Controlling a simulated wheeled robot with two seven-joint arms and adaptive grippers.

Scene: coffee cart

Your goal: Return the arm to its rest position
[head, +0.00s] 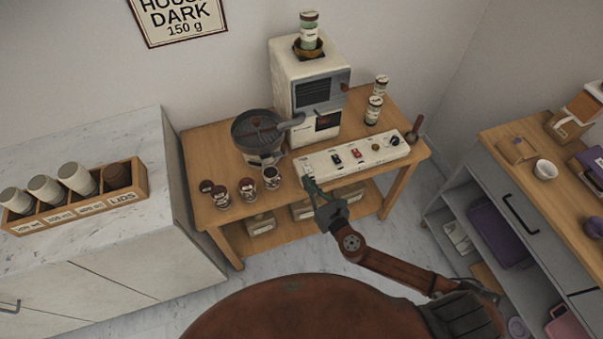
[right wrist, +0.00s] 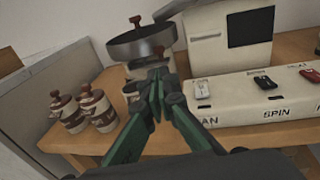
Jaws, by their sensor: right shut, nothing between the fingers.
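My right gripper (head: 313,188) is at the front edge of the wooden table, near the left end of the white switch panel (head: 355,154). In the right wrist view its green fingers (right wrist: 157,90) are together with nothing between them. My right arm (head: 395,268) reaches out from the lower right over the floor. The panel's switches and part of its lettering, such as "SPIN", show in the right wrist view (right wrist: 270,108). My left gripper is in neither view.
The wooden table (head: 205,150) bears a roaster machine (head: 288,75), a round dark pan (head: 250,128) and several small jars (head: 248,190). A shelf unit (head: 490,150) stands at right. Floor (head: 400,225) shows between.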

